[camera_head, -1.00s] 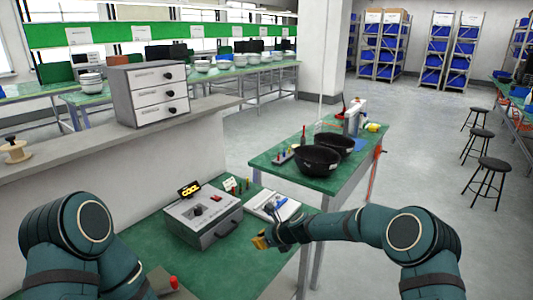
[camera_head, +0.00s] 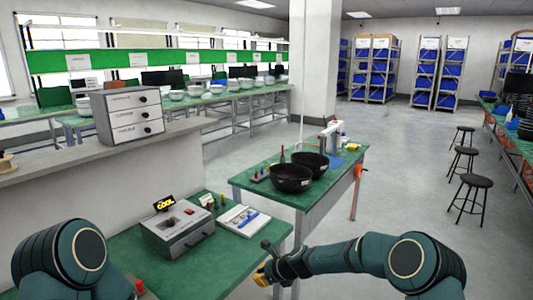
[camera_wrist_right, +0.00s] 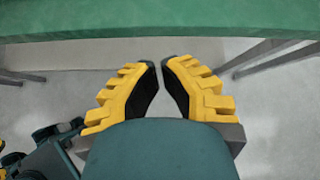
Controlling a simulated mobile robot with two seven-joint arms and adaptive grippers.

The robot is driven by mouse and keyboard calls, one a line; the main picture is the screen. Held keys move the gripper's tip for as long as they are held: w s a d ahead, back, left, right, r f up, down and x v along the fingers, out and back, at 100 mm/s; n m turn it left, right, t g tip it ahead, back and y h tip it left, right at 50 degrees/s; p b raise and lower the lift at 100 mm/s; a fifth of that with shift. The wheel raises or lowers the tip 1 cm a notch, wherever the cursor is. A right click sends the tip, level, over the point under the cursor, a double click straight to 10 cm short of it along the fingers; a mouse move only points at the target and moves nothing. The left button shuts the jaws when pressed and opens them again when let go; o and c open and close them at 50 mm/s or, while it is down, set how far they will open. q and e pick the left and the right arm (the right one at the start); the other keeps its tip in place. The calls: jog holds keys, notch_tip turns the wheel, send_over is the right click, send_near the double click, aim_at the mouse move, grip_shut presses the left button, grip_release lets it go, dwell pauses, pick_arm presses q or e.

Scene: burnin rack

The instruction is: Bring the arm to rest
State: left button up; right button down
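My right arm comes in from the lower right of the head view and bends across to the left. Its gripper (camera_head: 262,276), with yellow fingers, is low by the right front edge of the near green bench (camera_head: 125,247). In the right wrist view the two fingers (camera_wrist_right: 160,64) nearly meet at their tips, with only a thin gap and nothing between them. Floor shows behind them, and a green bench edge (camera_wrist_right: 160,22) lies across the top. My left arm shows only as a teal joint at the lower left; its gripper is out of view.
A grey box (camera_head: 178,228) with a "COOL" sign (camera_head: 165,204) and a clipboard (camera_head: 243,220) are on the near bench. A second green table (camera_head: 310,199) holds two black bowls (camera_head: 290,178). Stools (camera_head: 470,182) stand right; open floor lies between.

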jog(key=s+d+f+n+g+h, duration=0.1)
jog(key=s+d+f+n, duration=0.2)
jog(key=s+n, duration=0.4)
jog(key=s+d+f+n+g+h, duration=0.1)
jog(key=s+d+f+n, duration=0.3)
jog(key=s, duration=1.2)
jog(key=s+d+f+n+g+h, duration=0.1)
jog(key=s+d+f+n, duration=0.3)
jog(key=s+n, duration=0.6)
jog(key=shift+s+d+f+n+g+h, duration=0.15)
jog(key=shift+s+f+n+g+h, duration=0.2)
jog(key=shift+s, duration=0.75)
jog(key=shift+r, duration=0.1)
